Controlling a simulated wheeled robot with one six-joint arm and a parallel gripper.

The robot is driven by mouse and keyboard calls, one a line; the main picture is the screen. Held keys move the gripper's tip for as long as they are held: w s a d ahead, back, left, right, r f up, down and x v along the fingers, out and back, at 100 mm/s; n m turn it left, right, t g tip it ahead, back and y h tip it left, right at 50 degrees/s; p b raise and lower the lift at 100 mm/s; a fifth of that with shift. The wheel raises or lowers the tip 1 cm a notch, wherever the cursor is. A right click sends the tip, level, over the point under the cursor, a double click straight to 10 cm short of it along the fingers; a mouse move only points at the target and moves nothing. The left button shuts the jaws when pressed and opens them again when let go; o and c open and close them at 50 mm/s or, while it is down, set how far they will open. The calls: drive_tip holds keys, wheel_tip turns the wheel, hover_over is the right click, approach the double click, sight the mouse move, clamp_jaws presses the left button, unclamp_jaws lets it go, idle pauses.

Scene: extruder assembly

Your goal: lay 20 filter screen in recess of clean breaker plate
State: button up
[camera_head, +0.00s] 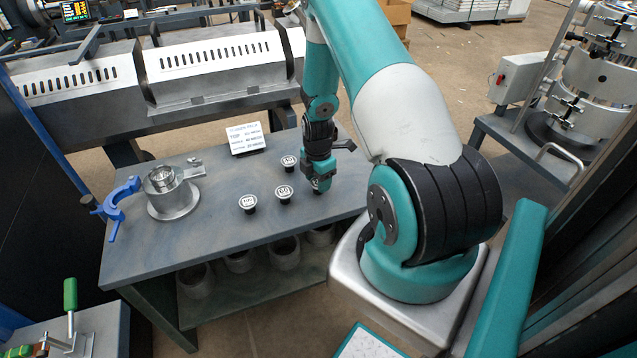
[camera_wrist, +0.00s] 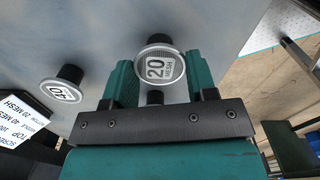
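The 20 mesh screen (camera_wrist: 158,68), a round disc with a pale label, sits between the two fingers of my gripper (camera_wrist: 160,80) in the wrist view. The fingers come up to the disc's edges on both sides; whether they press on it cannot be told. A black stub shows beyond the disc. In the head view my gripper (camera_head: 320,184) is low over the table's right part, and the disc is hidden there. A metal ring-shaped holder (camera_head: 174,201) stands on the table's left, with a round part (camera_head: 161,177) in its top, likely the breaker plate; its recess is too small to make out.
Screens marked 100 (camera_head: 247,202), 60 (camera_head: 284,191) and 40 (camera_head: 289,161) stand on black stubs left of my gripper. A sign (camera_head: 245,138) stands behind them. A blue clamp (camera_head: 117,205) is at the table's (camera_head: 225,240) left edge. The table between holder and screens is clear.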

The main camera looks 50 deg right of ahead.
drive_tip(key=c, duration=0.4)
drive_tip(key=shift+o, duration=0.2)
drive_tip(key=shift+r, duration=0.15)
